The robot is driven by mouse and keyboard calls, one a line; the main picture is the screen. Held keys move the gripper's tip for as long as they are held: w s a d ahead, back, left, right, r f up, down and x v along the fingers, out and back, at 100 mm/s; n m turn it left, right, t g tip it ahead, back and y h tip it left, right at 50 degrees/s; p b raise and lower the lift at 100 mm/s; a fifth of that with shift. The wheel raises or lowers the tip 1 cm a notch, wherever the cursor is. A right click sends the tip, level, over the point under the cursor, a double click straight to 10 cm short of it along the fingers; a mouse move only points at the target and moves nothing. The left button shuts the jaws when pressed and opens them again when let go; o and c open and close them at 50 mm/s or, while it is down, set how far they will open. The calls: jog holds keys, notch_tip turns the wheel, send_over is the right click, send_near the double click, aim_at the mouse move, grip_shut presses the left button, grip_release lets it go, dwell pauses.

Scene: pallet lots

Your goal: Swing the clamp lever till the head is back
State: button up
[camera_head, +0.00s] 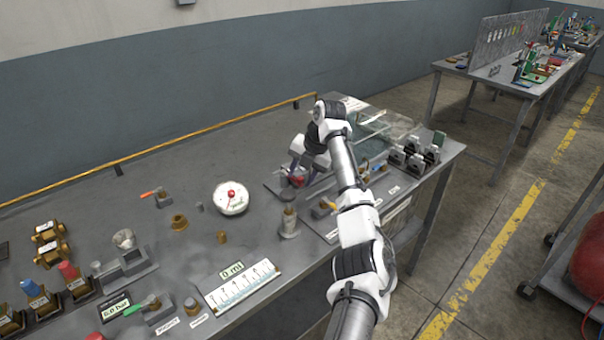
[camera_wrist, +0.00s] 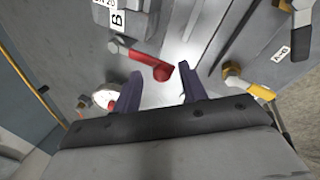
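A red lever (camera_wrist: 150,62) with a rounded red end lies just ahead of my gripper (camera_wrist: 163,88) in the wrist view. Its red part also shows in the head view (camera_head: 297,181), partly behind the fingers. The two dark purple fingers are spread apart, with the red end ahead of the gap between them and nothing held. In the head view my gripper (camera_head: 303,172) is low over the far right part of the bench. I cannot tell for sure that the red lever is the clamp lever, and the clamp head cannot be made out.
A yellow-handled valve (camera_wrist: 255,90) sits right of the fingers. Dark blocks (camera_head: 415,155) stand at the right edge.

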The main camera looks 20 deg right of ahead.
jog(key=shift+d, duration=0.1)
jog(key=shift+s+d+r, duration=0.1)
jog(key=shift+d+r, duration=0.05)
jog(key=shift+r, duration=0.3)
jog(key=b+v, duration=0.3)
jog(key=v, duration=0.9)
jog(key=shift+r, duration=0.35)
jog(key=shift+s, duration=0.1)
